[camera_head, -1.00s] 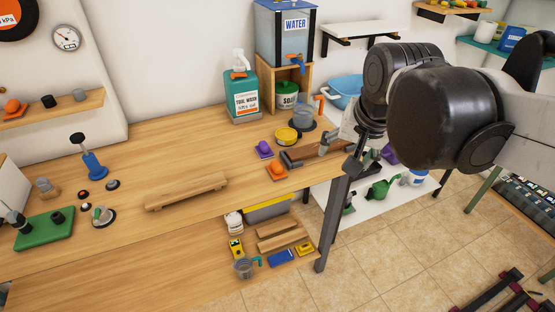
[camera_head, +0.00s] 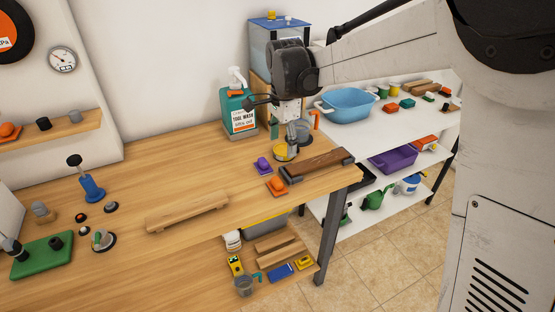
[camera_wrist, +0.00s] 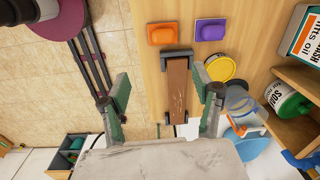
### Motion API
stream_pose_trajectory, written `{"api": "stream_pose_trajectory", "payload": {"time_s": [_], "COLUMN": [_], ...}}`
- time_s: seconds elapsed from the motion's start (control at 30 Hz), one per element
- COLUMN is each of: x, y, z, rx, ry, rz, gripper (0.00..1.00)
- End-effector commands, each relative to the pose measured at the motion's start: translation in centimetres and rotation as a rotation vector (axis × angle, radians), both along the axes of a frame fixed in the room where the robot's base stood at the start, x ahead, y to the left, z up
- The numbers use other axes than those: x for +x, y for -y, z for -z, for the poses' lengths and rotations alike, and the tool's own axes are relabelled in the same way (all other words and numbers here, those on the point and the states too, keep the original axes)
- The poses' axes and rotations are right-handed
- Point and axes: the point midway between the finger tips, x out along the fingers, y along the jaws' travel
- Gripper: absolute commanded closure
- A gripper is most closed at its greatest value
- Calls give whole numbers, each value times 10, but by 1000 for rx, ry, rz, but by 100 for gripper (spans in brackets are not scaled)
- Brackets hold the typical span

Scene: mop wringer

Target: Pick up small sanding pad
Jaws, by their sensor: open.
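Two small handled pads lie on the wooden bench: an orange one (camera_head: 277,186) and a purple one (camera_head: 263,166) just behind it. Both also show in the wrist view, orange (camera_wrist: 163,33) on the left and purple (camera_wrist: 210,30) on the right. I cannot tell for sure which is the small sanding pad; the purple looks slightly smaller. My gripper (camera_wrist: 160,85) is open and empty, its green-padded fingers spread above the bench's right end. The dark wooden bar in its grey clamp (camera_wrist: 177,90) shows between the fingers. Both pads are beyond the fingertips, not touched.
A yellow tin (camera_head: 283,152) and a clear jug (camera_head: 298,132) stand close to my gripper. The tool wash bottle (camera_head: 238,108) stands at the back. A pale wooden board (camera_head: 187,203) lies at the bench front. A blue basin (camera_head: 348,104) is on the right shelf.

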Motion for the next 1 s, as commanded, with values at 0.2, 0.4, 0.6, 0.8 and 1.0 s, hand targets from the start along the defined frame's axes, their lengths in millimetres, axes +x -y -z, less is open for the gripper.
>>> {"api": "stream_pose_trajectory", "payload": {"time_s": [0.2,0.4,0.6,0.8,1.0], "x": [16,17,17,16,15], "y": [-18,-19,-19,-19,-19], "z": [18,37,74,100,110], "rx": [-8,-10,-11,-10,-10], "ry": [-38,-43,-43,-42,-42], "rz": [71,81,80,80,80], "gripper": [38,38,38,38,38]}}
